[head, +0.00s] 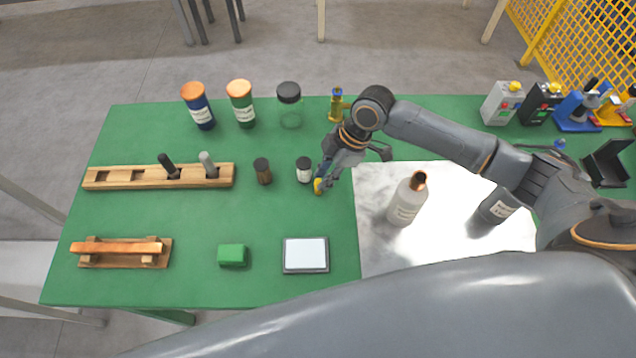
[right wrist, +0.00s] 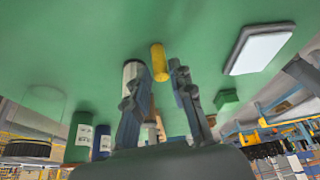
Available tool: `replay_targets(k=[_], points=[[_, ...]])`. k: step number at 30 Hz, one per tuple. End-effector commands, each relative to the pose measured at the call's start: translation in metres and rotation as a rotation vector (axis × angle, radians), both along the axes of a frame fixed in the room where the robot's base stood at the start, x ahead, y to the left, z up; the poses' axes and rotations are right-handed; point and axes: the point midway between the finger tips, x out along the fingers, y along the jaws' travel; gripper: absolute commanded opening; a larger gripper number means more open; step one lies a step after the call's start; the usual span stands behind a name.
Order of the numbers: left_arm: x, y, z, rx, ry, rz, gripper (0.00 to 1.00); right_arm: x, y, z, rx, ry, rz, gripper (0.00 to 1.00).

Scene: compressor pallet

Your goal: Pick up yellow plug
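The yellow plug (head: 318,186) is a small cylinder on the green table, at the tips of my right gripper (head: 326,178) in the head view. In the right wrist view the yellow plug (right wrist: 159,62) shows between the two fingertips of my right gripper (right wrist: 157,72). The fingers stand apart, with a small gap on each side of the plug. The fingers hide part of the plug in the head view. My left gripper is not in view.
A small white-labelled bottle (head: 304,170) stands close left of my right gripper, with a brown bottle (head: 263,171) beyond it. A brass item (head: 337,106) stands behind. A grey bottle (head: 406,202) is on the right. A white-topped pad (head: 305,255) lies in front.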

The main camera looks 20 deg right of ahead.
Motion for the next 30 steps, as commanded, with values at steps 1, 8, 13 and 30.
replay_targets(k=[1,8,13,30], points=[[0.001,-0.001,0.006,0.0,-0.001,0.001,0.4,-0.001,0.004,-0.005,0.001,0.005,0.0,0.23],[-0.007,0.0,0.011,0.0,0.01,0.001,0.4,0.002,0.015,-0.034,0.0,0.002,0.0,0.23],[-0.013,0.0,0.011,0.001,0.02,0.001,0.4,0.002,0.016,-0.038,-0.001,0.001,0.0,0.23],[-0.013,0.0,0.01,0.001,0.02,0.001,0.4,0.002,0.016,-0.037,-0.001,0.0,0.0,0.0]])
